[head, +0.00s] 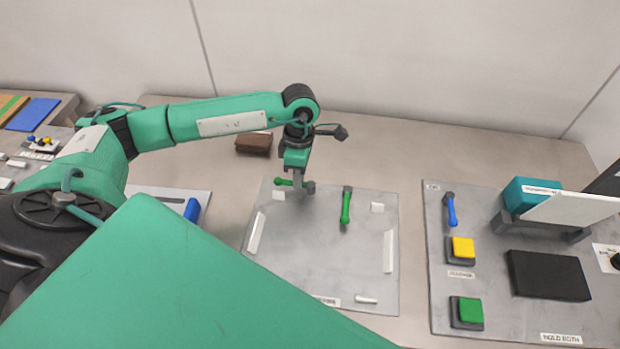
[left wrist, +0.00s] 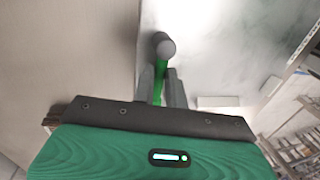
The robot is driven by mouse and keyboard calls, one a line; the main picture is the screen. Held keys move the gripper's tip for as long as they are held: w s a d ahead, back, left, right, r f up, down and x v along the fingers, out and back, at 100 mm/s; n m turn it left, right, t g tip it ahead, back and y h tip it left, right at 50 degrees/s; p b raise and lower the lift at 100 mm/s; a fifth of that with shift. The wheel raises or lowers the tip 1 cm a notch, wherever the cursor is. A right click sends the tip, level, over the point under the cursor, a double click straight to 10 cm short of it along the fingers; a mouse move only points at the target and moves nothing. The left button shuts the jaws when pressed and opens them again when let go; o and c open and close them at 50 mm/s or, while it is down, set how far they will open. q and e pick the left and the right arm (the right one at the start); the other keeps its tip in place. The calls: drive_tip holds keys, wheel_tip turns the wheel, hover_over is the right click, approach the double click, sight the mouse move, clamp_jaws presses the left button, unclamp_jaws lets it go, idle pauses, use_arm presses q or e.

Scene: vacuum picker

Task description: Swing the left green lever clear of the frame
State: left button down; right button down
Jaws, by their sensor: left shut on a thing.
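The left green lever (head: 283,182) is at the back left corner of a grey metal plate (head: 315,265). Its green handle points left in the head view, and its grey round end is at the right. My left gripper (head: 298,186) reaches down from above and is shut on this lever. In the left wrist view the green handle (left wrist: 158,88) shows between the two fingers (left wrist: 160,92), with the grey end just beyond them. The right green lever (head: 345,207) points toward the front of the plate. My right gripper is not in view.
White bars (head: 256,233) (head: 388,251) and a white block (head: 376,207) lie on the plate. A brown block (head: 254,143) stands behind my left gripper. At right, another panel holds a blue lever (head: 451,210), yellow button (head: 462,248) and green button (head: 468,311).

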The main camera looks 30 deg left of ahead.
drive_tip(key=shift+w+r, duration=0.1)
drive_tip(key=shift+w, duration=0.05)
use_arm(q)
drive_tip(key=shift+w, duration=0.1)
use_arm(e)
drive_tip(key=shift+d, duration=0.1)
use_arm(q)
drive_tip(key=c, duration=1.4)
unclamp_jaws()
drive_tip(key=shift+c, duration=0.2)
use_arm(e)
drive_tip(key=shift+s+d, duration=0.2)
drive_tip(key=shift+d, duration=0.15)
